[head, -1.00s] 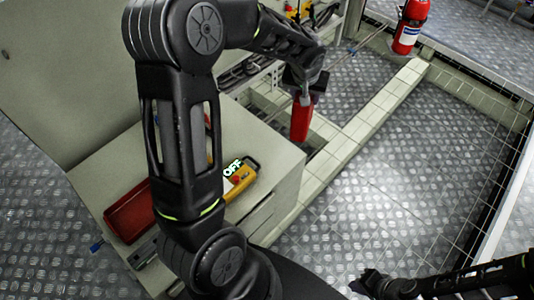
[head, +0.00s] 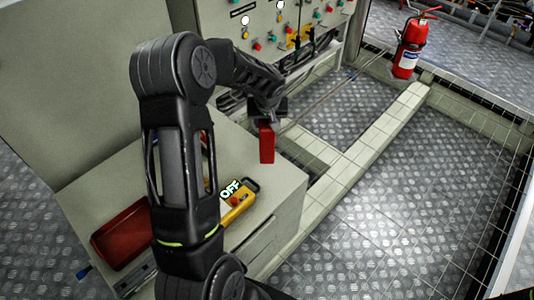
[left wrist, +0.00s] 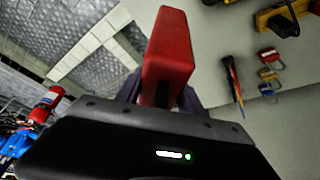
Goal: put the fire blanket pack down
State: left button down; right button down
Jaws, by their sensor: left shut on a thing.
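The fire blanket pack (head: 267,143) is a red box hanging from my left gripper (head: 266,122), near the far right edge of the grey bench top. The left gripper is shut on it. In the left wrist view the red pack (left wrist: 168,50) stands out from between the fingers (left wrist: 160,95), with the bench surface to its right and the floor to its left. The pack appears held clear of the surface; the exact height cannot be told. My right gripper is not in view.
On the grey bench top (head: 278,178) lie a yellow control box (head: 242,199) marked OFF and a red tray (head: 122,234). In the left wrist view, padlocks (left wrist: 268,73) and a screwdriver (left wrist: 233,80) lie there too. A fire extinguisher (head: 410,48) stands beyond, and a switch panel (head: 275,25) behind.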

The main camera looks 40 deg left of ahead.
pick_arm(q)
jog(key=shift+f, duration=2.35)
jog(key=shift+f, duration=1.9)
jog(key=shift+b, duration=0.3)
jog(key=shift+f, duration=0.15)
jog(key=c, duration=0.7)
grip_release()
